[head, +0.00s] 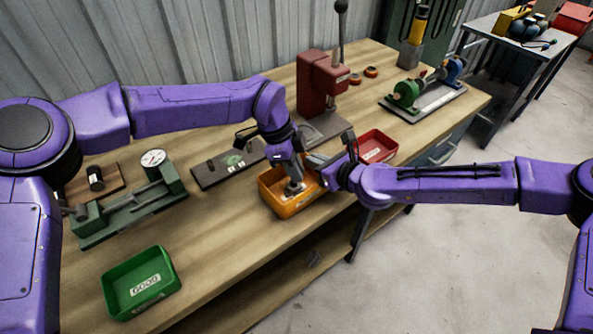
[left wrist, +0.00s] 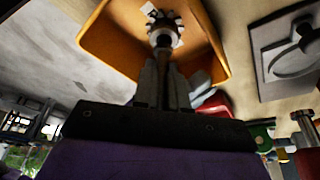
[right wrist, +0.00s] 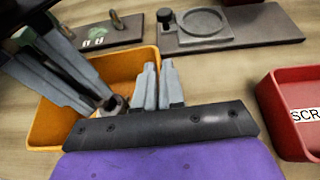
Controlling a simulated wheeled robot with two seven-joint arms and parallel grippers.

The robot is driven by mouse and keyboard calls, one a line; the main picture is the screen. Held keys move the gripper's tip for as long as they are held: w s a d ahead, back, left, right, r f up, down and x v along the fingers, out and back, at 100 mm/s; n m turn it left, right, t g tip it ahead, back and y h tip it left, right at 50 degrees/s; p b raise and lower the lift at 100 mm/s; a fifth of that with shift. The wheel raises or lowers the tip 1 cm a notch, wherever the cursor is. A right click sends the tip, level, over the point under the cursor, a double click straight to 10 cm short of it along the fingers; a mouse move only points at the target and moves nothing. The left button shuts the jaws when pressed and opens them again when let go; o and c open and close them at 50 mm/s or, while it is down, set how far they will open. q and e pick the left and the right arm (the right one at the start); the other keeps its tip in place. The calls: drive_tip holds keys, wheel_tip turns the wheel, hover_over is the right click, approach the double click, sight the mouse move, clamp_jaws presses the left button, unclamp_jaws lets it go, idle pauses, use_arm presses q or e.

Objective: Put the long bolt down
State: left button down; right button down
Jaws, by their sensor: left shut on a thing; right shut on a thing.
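The orange tray (head: 270,198) stands near the bench's front edge. My left gripper (head: 293,172) points down into it, shut on the long bolt (head: 295,188). In the left wrist view the dark shank runs between the fingers (left wrist: 164,78) and a round grey end (left wrist: 160,38) shows beyond the tips, above the tray floor. In the right wrist view the bolt's end (right wrist: 113,104) is low inside the tray; I cannot tell whether it touches the floor. My right gripper (right wrist: 158,72) is shut at the tray's right wall, which appears to be between its fingers.
A red SCRAP tray (head: 376,146) stands right of the orange tray. A red press (head: 322,85) and a dark plate (head: 228,167) are behind. A green GOOD tray (head: 140,284) and a green gauge fixture (head: 130,208) are at left. Bare bench lies between GOOD and orange trays.

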use_arm(q)
drive_tip(key=shift+f, duration=0.5)
drive_tip(key=shift+f, duration=0.15)
drive_tip(key=c, duration=1.2)
unclamp_jaws()
drive_tip(key=v, duration=1.2)
drive_tip(key=shift+r, duration=0.2)
